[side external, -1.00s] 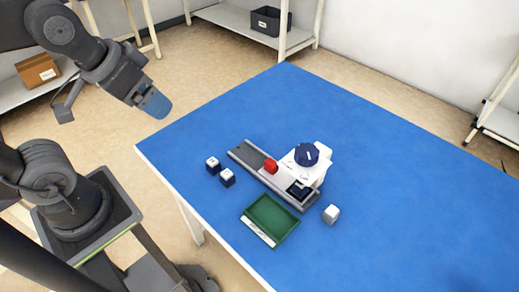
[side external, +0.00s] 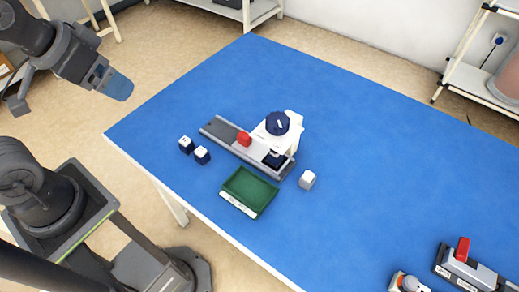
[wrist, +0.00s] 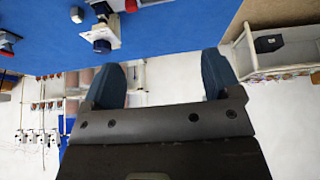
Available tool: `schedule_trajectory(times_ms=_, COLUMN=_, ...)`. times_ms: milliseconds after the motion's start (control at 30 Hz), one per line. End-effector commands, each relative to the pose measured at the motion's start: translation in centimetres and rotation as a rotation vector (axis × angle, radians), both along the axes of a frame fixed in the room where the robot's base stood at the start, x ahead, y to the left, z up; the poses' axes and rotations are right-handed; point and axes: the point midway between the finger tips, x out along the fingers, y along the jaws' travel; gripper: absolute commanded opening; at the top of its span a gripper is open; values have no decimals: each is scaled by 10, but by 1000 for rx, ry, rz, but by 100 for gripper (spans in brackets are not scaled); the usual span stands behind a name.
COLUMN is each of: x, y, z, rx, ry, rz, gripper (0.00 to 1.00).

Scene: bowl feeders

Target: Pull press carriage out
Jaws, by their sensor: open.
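The press (side external: 291,134) is a white body with a dark blue knob on top, standing over a grey rail (side external: 218,129) on the blue table. A red handle (side external: 244,138) stands on the rail beside the press body. A dark block (side external: 273,161) sits low at the front of the press; I cannot tell how it joins the carriage. The press (wrist: 108,32) also shows upside down in the wrist view. My gripper (side external: 118,86) is up at the left, beyond the table edge and well away from the press. Its two blue fingers stand apart and empty in the wrist view (wrist: 163,78).
A green tray (side external: 226,201) lies in front of the press. Two dark blocks with white tops (side external: 194,150) are at its left and a pale cube (side external: 307,180) at its right. Another fixture with a red handle (side external: 462,250) stands at lower right. The far table is clear.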

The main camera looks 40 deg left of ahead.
Motion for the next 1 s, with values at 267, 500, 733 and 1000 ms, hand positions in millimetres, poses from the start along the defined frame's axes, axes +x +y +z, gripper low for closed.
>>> schedule_trajectory(times_ms=267, x=0, y=0, z=0, rx=0, ry=0, rz=0, gripper=84)
schedule_trajectory(times_ms=500, x=7, y=-2, z=1, rx=18, ry=17, rz=-42, gripper=67)
schedule_trajectory(times_ms=733, x=60, y=-16, z=0, rx=138, ry=125, rz=-353, gripper=53)
schedule_trajectory(times_ms=1000, x=141, y=-47, z=-37, rx=278, ry=257, rz=-841, gripper=53)
